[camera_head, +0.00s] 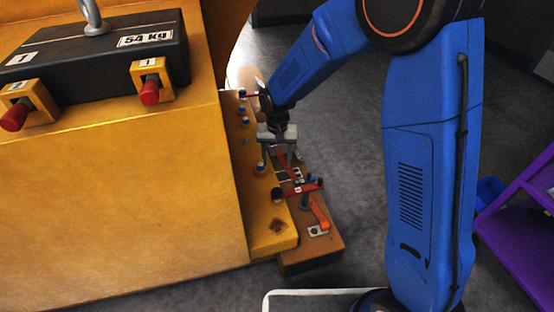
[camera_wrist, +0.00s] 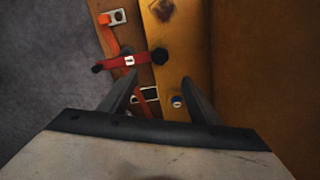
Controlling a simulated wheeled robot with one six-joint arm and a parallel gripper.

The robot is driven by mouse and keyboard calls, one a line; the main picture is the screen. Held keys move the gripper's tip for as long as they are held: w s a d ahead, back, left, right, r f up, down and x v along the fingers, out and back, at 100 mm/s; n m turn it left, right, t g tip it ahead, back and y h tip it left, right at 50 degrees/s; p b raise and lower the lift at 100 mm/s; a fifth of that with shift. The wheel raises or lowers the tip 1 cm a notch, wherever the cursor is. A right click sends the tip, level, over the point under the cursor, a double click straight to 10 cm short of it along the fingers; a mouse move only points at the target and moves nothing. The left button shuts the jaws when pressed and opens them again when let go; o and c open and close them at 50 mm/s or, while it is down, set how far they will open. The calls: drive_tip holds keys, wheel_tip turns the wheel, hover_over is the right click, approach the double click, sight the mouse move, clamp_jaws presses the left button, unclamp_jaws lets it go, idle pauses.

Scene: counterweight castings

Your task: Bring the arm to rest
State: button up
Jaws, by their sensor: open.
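My gripper (camera_head: 281,150) is at the end of my blue arm, pointing down over the low ledge beside the large yellow block. In the wrist view its two fingers (camera_wrist: 160,92) stand apart with nothing held between them. A red bar marked with a small white label (camera_head: 299,190) lies across the ledge in front of the fingers. It also shows in the wrist view (camera_wrist: 130,62), beyond the fingertips. I cannot tell how high my gripper is above the ledge.
A dark casting labelled 54 kg (camera_head: 110,58) sits on the yellow block (camera_head: 120,190), with red-tipped yellow clamps (camera_head: 150,82) at its front. An orange lever (camera_head: 319,213) is near the ledge's front end. A purple rack (camera_head: 520,220) stands at right. Grey floor lies between.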

drive_tip(key=s+d+r+t, duration=0.1)
drive_tip(key=s+d+r, duration=0.4)
drive_tip(key=d+r, duration=0.35)
drive_tip(key=s+d+r+t, duration=0.1)
drive_tip(key=s+d+r, duration=0.3)
drive_tip(key=d+r, duration=0.5)
drive_tip(key=s+d+r+t, duration=0.1)
drive_tip(key=s+d+r, duration=0.1)
drive_tip(key=s+d, duration=0.2)
drive_tip(key=s+d+r+t, duration=0.1)
drive_tip(key=s+d+r, duration=0.1)
drive_tip(key=s, duration=0.8)
drive_tip(key=s+d+r, duration=0.2)
drive_tip(key=s+d, duration=0.3)
drive_tip(key=s, duration=0.1)
drive_tip(key=shift+s+d+r+n+t, duration=0.3)
drive_tip(key=shift+s+d+t, duration=0.05)
drive_tip(key=shift+s+t, duration=0.05)
